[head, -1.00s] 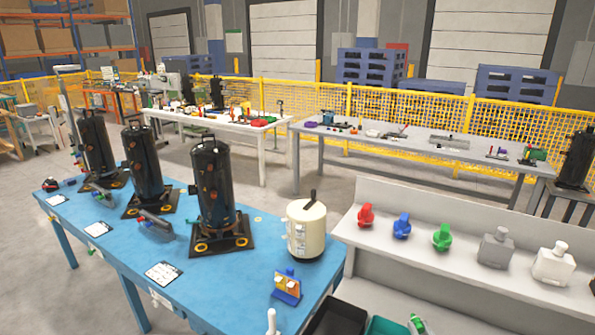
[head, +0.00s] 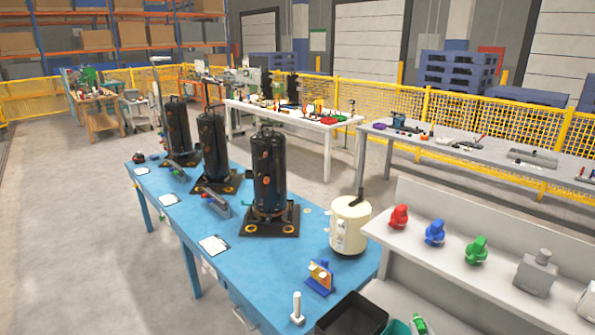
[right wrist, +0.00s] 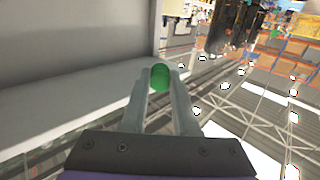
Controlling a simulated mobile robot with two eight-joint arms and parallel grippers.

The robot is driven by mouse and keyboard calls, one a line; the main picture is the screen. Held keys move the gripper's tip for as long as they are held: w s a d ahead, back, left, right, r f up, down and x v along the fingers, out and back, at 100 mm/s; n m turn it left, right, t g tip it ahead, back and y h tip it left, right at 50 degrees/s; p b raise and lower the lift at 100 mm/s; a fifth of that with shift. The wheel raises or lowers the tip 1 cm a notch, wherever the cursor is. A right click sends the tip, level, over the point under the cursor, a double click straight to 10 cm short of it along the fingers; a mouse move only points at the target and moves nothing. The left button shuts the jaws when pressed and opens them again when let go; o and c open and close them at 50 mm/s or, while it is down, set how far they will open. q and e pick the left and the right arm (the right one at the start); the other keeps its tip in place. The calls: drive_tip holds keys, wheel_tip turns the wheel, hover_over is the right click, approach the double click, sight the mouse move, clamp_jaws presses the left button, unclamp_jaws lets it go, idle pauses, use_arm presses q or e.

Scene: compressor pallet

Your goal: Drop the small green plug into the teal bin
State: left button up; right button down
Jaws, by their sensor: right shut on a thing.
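The small green plug (right wrist: 160,77) is between the fingertips of my right gripper (right wrist: 161,80) in the right wrist view. The gripper is shut on it. In the head view my right gripper (head: 419,324) shows only partly at the bottom edge, with green at its tip. The teal bin (head: 397,328) is cut off by the bottom edge, just left of the gripper in the picture. I cannot tell the height of the plug over the bin. My left gripper is not in view.
A black bin (head: 352,314) stands left of the teal one. The blue table (head: 262,262) holds black compressors and a cream tank (head: 350,226). A grey shelf (head: 425,262) with red, blue and green fittings rises at right. The floor at left is open.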

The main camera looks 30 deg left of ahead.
drive_tip(key=f+b, duration=0.1)
drive_tip(key=f, duration=0.2)
drive_tip(key=f+b, duration=0.2)
drive_tip(key=f, duration=0.1)
drive_tip(key=shift+a, duration=0.2)
drive_tip(key=c, duration=0.6)
unclamp_jaws()
drive_tip(key=b+v, duration=0.1)
drive_tip(key=v, duration=1)
